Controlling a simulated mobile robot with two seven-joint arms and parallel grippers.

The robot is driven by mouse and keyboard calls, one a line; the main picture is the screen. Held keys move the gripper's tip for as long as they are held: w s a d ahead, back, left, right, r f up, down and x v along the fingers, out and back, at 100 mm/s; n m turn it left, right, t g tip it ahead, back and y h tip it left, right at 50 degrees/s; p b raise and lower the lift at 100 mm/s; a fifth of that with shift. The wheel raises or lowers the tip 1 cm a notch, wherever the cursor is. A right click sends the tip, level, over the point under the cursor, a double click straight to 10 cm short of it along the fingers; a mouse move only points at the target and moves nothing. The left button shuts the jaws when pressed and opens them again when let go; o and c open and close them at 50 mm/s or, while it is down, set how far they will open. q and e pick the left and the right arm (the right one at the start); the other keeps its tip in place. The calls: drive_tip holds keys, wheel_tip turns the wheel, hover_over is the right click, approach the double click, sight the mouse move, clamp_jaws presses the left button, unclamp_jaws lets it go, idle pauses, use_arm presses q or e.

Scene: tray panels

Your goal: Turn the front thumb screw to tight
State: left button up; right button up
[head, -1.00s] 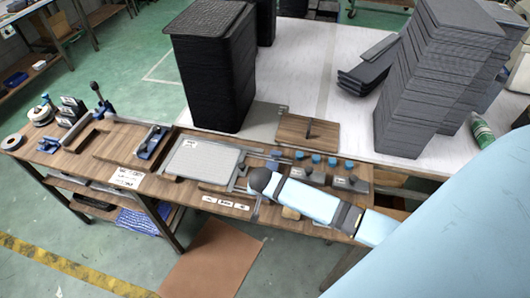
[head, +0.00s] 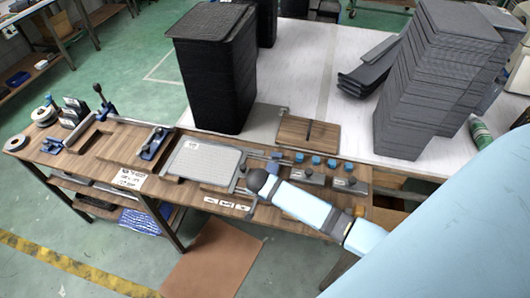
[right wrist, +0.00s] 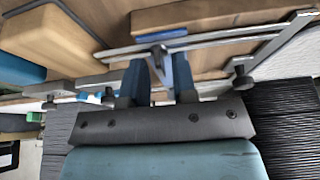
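My right arm reaches over the front of the wooden workbench in the head view, and its own links hide the right gripper's fingers there. In the right wrist view the blue fingers of my right gripper (right wrist: 167,78) stand apart, with a small dark grey stemmed piece (right wrist: 158,57) between them, below a metal bar (right wrist: 205,40). I cannot tell whether this piece is the front thumb screw or whether the fingers touch it. A dark round knob (right wrist: 243,83) sits to the right of the fingers. A grey tray panel (head: 205,160) lies on the bench. My left gripper is out of view.
Several blue-topped knobs (head: 316,160) stand behind my right arm. A wooden board with a slot (head: 308,133) lies at the back. Tall stacks of dark panels (head: 215,75) stand on the white table (head: 300,60). White labels (head: 227,203) mark the bench's front edge.

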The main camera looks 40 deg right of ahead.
drive_tip(key=shift+a+r, duration=0.1)
drive_tip(key=v, duration=1.3)
drive_tip(key=shift+s+r+b, duration=0.15)
drive_tip(key=shift+r+b, duration=0.1)
drive_tip(key=shift+b, duration=0.2)
drive_tip(key=shift+f, duration=0.1)
drive_tip(key=s+a+f+n+t+y, duration=0.3)
drive_tip(key=s+n+t, duration=0.1)
drive_tip(key=s+n, duration=0.2)
drive_tip(key=s+a+f+n+t+y, duration=0.3)
drive_tip(key=s+a+n+t, duration=0.1)
drive_tip(key=s+n, duration=0.3)
drive_tip(key=shift+s+f+y, duration=0.3)
drive_tip(key=shift+s, duration=0.65)
